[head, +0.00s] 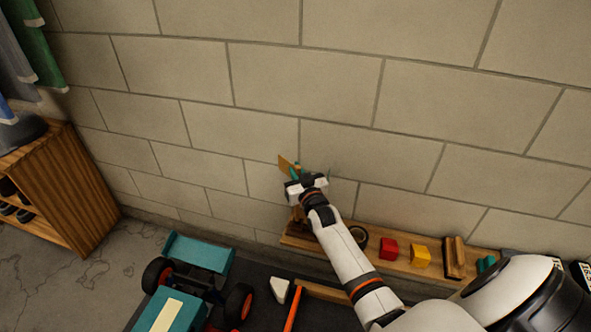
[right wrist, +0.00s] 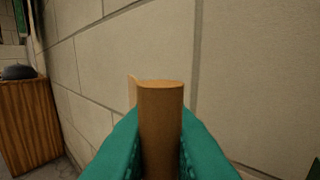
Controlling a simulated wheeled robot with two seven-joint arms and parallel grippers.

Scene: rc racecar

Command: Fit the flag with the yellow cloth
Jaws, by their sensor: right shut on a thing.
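My right gripper (head: 293,177) is raised in front of the block wall, above the left end of the wooden shelf. It is shut on a yellow-tan piece, which looks like the flag with the yellow cloth (head: 285,163). In the right wrist view its tan body (right wrist: 160,125) stands between the teal fingers, with a thin paler edge behind it on the left. Its lower part is hidden by the fingers. The teal racecar (head: 178,314) with black and red wheels stands at the lower left, apart from the gripper. My left gripper is out of view.
The wooden shelf (head: 385,262) along the wall holds a black ring (head: 358,236), a red block (head: 389,248), a yellow block (head: 420,256) and a wooden piece (head: 454,257). A white wedge (head: 279,289) lies beside the car. A wooden cabinet (head: 70,190) stands left.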

